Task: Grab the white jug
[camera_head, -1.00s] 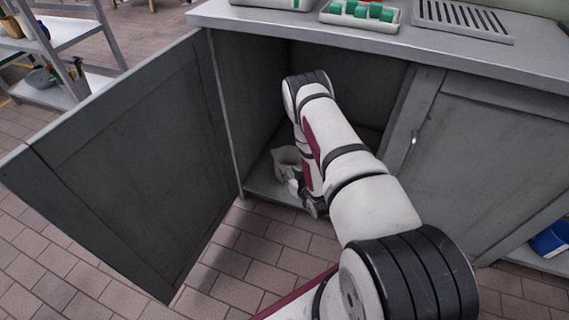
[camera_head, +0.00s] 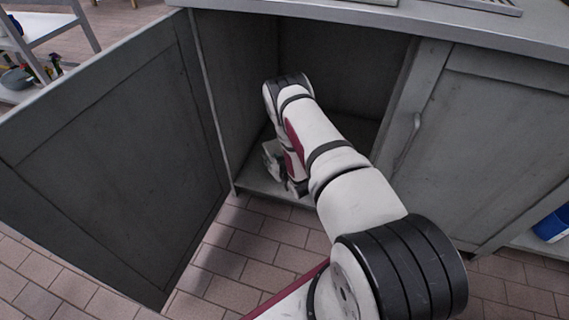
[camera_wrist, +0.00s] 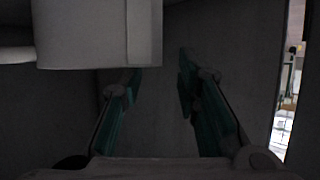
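The white jug (camera_head: 269,155) stands low inside the open cabinet, partly hidden behind my arm in the head view. My gripper is down on the cabinet floor side, just right of the jug, and its fingers are mostly hidden there. In the wrist view my gripper (camera_wrist: 160,88) has its two green-padded fingers apart, with a dark gap between them. A large pale shape (camera_wrist: 92,36), which looks like the jug, fills the upper left, above and beyond the left finger. I see nothing between the fingers.
The cabinet's open door (camera_head: 110,150) stands on the left and a closed door (camera_head: 490,150) on the right. The cabinet's side wall (camera_head: 235,90) is close to my arm. The countertop (camera_head: 400,22) overhangs above. Tiled floor in front is clear.

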